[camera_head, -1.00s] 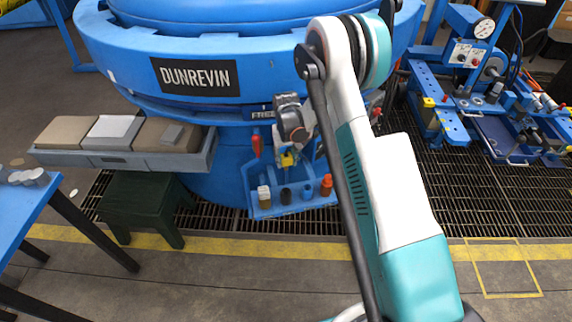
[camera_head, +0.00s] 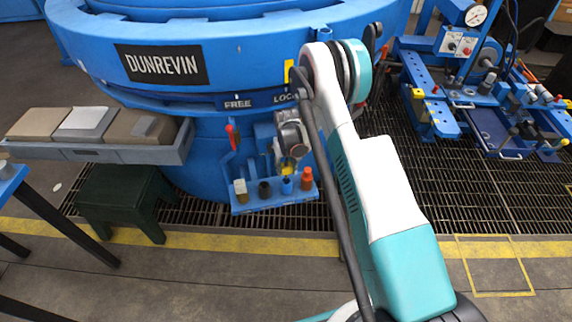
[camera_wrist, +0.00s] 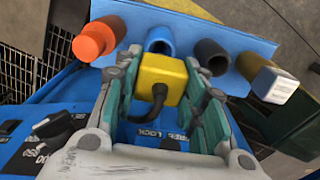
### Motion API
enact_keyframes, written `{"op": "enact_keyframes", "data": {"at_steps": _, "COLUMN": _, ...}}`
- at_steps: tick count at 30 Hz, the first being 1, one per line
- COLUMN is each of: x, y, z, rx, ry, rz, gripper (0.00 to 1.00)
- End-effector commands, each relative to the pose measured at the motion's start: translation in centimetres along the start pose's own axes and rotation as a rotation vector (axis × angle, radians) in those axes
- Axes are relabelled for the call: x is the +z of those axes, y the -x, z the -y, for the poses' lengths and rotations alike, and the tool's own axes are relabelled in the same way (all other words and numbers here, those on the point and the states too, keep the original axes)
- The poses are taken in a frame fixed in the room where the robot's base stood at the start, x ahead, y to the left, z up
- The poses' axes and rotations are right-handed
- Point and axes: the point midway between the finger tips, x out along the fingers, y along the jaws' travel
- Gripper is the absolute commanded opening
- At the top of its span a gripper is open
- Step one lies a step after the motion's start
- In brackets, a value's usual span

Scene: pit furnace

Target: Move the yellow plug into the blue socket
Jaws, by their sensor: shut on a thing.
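The yellow plug (camera_wrist: 163,76) is between the two fingers of my gripper (camera_wrist: 162,62), with a dark cable bending from its near face in the wrist view. It also shows in the head view (camera_head: 288,169), small and partly hidden by my gripper. The blue socket (camera_wrist: 160,39) is just beyond the plug in the wrist view, and its near part is hidden by the plug. In the head view the blue socket (camera_head: 286,186) stands on the rack, just below the plug. I cannot tell whether plug and socket touch.
On the blue rack (camera_head: 250,207), an orange socket (camera_head: 306,180) stands on one side of the blue one. A black socket (camera_head: 264,190) and a white-topped one (camera_head: 240,187) stand on the other. A red-handled lever (camera_head: 232,136) rises behind. A green stool (camera_head: 122,195) is left.

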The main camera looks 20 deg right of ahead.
Motion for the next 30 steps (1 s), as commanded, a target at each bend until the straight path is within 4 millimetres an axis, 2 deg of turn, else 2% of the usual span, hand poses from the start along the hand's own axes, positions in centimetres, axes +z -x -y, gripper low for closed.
{"op": "enact_keyframes", "data": {"at_steps": 15, "x": 0.0, "y": -4.7, "z": 0.0, "rx": 0.000, "ry": 0.000, "rz": 0.000, "gripper": 0.13}}
{"op": "enact_keyframes", "data": {"at_steps": 30, "x": 0.0, "y": -5.0, "z": 0.0, "rx": 0.000, "ry": 0.000, "rz": 0.000, "gripper": 0.13}}
